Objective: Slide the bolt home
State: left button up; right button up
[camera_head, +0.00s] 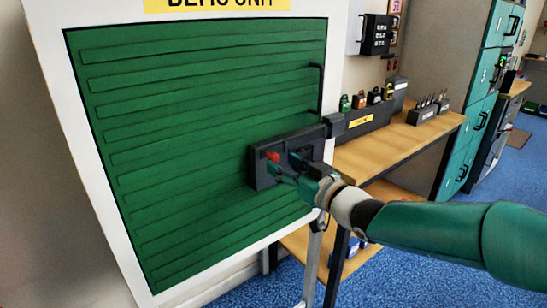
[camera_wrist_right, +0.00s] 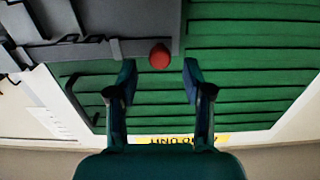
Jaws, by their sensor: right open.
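The bolt's dark grey plate (camera_head: 258,172) is mounted on the right side of the green slatted door (camera_head: 170,130). A red knob (camera_head: 272,156) stands out near the plate's left end. A dark keeper block (camera_head: 334,125) sits on the white frame to the right of the plate. My right gripper (camera_head: 283,173) is at the plate, close to the knob. In the right wrist view my gripper (camera_wrist_right: 158,76) is open, and the red knob (camera_wrist_right: 160,56) shows between and just beyond the fingertips. I cannot tell whether they touch. The bar is partly hidden by the gripper. My left gripper is not in view.
A black handle (camera_head: 320,90) stands on the door's right edge above the plate. A wooden bench (camera_head: 400,145) with padlocks and a tool rack is to the right. Teal lockers (camera_head: 485,90) stand further back. Blue carpet shows below.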

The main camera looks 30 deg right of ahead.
aim_at(276, 159)
jog(key=shift+w+a, duration=0.15)
jog(key=shift+w, duration=2.1)
grip_shut()
